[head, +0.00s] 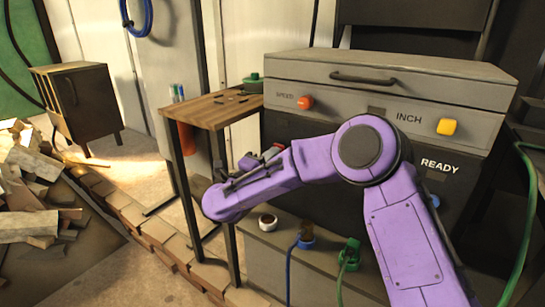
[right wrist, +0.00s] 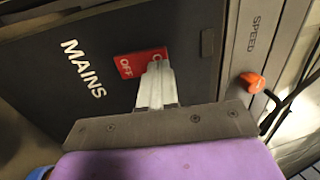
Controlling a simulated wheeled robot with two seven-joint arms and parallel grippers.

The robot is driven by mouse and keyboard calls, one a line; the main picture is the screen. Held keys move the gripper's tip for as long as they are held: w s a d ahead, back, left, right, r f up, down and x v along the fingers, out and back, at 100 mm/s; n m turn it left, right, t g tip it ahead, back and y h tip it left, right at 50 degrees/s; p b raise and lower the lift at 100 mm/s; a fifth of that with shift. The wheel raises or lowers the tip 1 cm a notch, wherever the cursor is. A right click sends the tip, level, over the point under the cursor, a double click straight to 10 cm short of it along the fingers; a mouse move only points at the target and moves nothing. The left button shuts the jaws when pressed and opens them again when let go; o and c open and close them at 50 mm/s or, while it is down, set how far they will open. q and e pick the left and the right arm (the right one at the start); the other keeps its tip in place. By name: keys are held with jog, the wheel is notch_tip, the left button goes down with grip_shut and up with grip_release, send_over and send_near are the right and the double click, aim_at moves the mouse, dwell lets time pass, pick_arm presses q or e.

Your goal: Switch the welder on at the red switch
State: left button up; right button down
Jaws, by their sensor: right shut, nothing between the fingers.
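The welder (head: 400,75) is a grey and black cabinet at the right of the head view. Its red switch (right wrist: 126,66) is on the dark panel beside the word MAINS in the right wrist view. OFF is readable on it; the other half's lettering is partly covered by my fingers. My right gripper (right wrist: 157,68) is shut and empty, its pale fingertips in front of the switch. I cannot tell whether they touch it. In the head view my purple right arm reaches left across the welder's front and mostly hides the switch. My left gripper is not in view.
An orange speed knob (head: 305,102) and a yellow INCH button (head: 447,126) sit on the grey strip above. A small wooden table (head: 205,110) stands close left of the welder. Green (head: 349,255) and blue plugs with cables are below my arm.

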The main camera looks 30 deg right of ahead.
jog(key=shift+w+d+r, duration=0.1)
jog(key=shift+w+d, duration=0.05)
jog(key=shift+d, duration=0.2)
jog(key=p, duration=0.1)
jog(key=r+p, duration=0.1)
jog(key=shift+w+d+r+g+y+p, duration=0.2)
jog(key=shift+d+g+y+p, duration=0.1)
jog(key=shift+y, duration=0.1)
jog(key=r+p+v, duration=0.1)
jog(key=r+v, duration=0.1)
jog(key=v, duration=1.1)
jog(key=shift+s+a+r, duration=0.35)
jog(key=shift+r, duration=0.05)
